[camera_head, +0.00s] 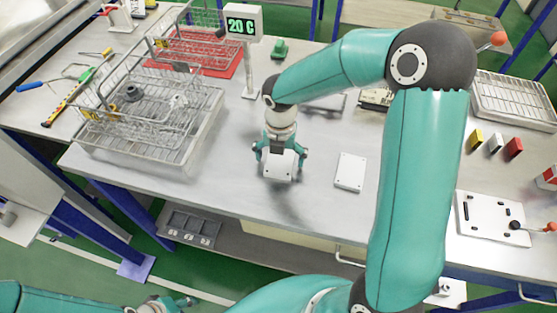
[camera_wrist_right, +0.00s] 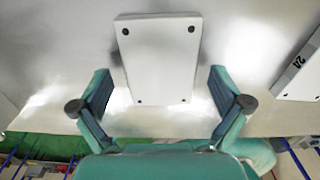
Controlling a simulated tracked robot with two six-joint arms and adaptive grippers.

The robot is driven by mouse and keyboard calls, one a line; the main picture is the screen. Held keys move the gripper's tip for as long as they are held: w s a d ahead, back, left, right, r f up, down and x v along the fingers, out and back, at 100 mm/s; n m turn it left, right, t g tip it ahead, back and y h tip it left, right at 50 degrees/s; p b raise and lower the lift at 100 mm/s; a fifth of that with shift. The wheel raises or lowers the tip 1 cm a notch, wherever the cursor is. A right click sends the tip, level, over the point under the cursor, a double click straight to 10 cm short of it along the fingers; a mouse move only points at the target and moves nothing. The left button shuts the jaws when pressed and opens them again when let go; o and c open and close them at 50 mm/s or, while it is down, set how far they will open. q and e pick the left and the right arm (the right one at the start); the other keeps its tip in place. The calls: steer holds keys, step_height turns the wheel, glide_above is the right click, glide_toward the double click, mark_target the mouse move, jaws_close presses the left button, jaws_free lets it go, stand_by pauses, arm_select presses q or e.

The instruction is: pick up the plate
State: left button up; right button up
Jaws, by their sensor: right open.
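A white rectangular plate (camera_wrist_right: 158,60) with dark dots at its corners lies ahead of the open fingers of my right gripper (camera_wrist_right: 160,98) in the wrist view. In the head view the right gripper (camera_head: 280,158) points down over the table, and a white plate surface (camera_head: 281,168) shows between its fingers. I cannot tell whether the fingers touch it. A second white plate (camera_head: 350,171) lies just to the right; a similar piece marked 2A (camera_wrist_right: 304,72) shows at the wrist view's right edge. My left gripper (camera_head: 165,303) is low at the bottom left, its jaws unclear.
A wire basket (camera_head: 203,135) stands on the table (camera_head: 240,200) to the left, with a red mat and another basket behind. A 20 C display (camera_head: 241,22) stands behind the right gripper. A white board with knobs (camera_head: 490,217) and coloured blocks lie at right.

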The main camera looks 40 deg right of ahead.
steer(key=c, duration=1.4)
steer(key=shift+r, duration=0.1)
steer(key=shift+c, duration=0.2)
steer(key=shift+r, duration=0.15)
